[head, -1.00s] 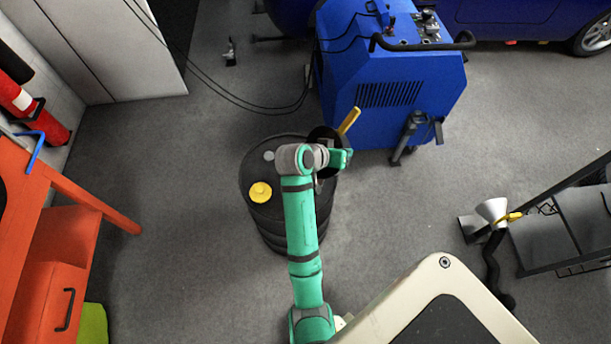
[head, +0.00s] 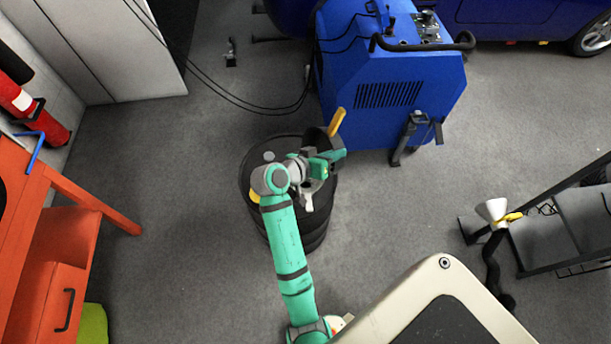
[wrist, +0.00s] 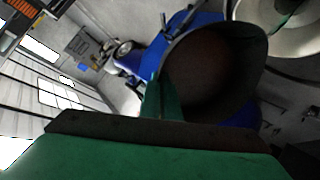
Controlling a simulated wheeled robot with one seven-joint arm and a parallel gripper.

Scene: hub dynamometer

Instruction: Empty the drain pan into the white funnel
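The drain pan (head: 317,138) is dark, with a yellow handle (head: 337,122) sticking up from its far side. My gripper (head: 327,163) holds it by its near side above the black drum's far edge. In the wrist view the pan (wrist: 215,70) fills the centre, its dark opening turned towards the camera; I cannot tell what is in it.
The black drum (head: 255,168) stands below my arm, its yellow cap partly hidden. A blue machine (head: 425,110) stands right behind the pan. An orange cabinet (head: 60,250) is at the left and a dark rack (head: 570,225) at the right. Floor is free between drum and rack.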

